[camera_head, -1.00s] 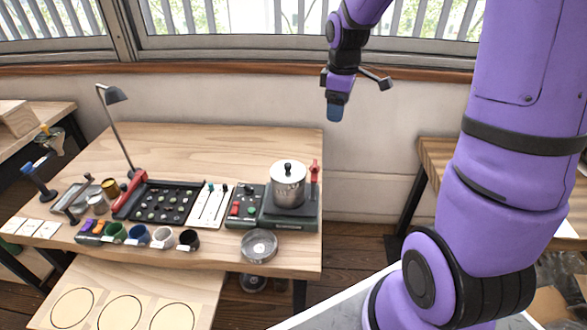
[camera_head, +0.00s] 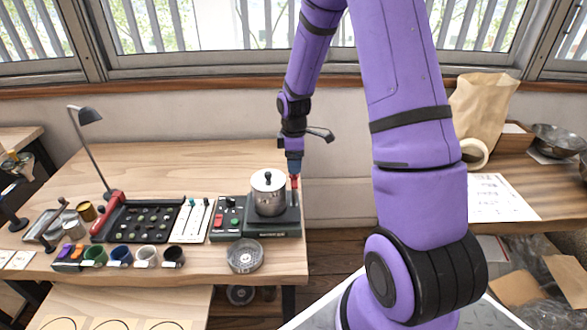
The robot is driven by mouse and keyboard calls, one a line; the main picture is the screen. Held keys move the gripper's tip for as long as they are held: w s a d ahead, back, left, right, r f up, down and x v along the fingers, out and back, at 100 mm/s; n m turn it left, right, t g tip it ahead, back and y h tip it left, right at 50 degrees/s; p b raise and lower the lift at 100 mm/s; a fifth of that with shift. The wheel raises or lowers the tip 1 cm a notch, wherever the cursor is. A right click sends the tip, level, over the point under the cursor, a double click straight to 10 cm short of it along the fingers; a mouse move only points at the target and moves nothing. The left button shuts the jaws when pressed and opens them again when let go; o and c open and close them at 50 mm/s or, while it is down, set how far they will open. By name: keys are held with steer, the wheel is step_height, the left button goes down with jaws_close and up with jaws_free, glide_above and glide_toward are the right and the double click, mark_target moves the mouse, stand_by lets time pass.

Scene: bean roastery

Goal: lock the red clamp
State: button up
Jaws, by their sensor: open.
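A small upright red clamp (camera_head: 294,182) stands at the right rear edge of the dark device that holds the metal pot (camera_head: 269,197). My gripper (camera_head: 294,171) points down right over this clamp, its tip at the clamp's top. I cannot tell whether they touch. The gripper is open; its fingers are small in this view, and it hides the clamp's upper part. The clamp's lower part shows just below the gripper.
A black tray (camera_head: 146,239) with a long red part (camera_head: 107,214) lies left of the device. A glass dish (camera_head: 244,256) is in front. Several small cups stand along the front edge. A desk lamp (camera_head: 90,116) rises at the left. The table's back is clear.

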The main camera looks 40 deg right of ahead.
mark_target(294, 177)
steer(key=shift+f, duration=1.7)
steer(key=c, duration=0.9)
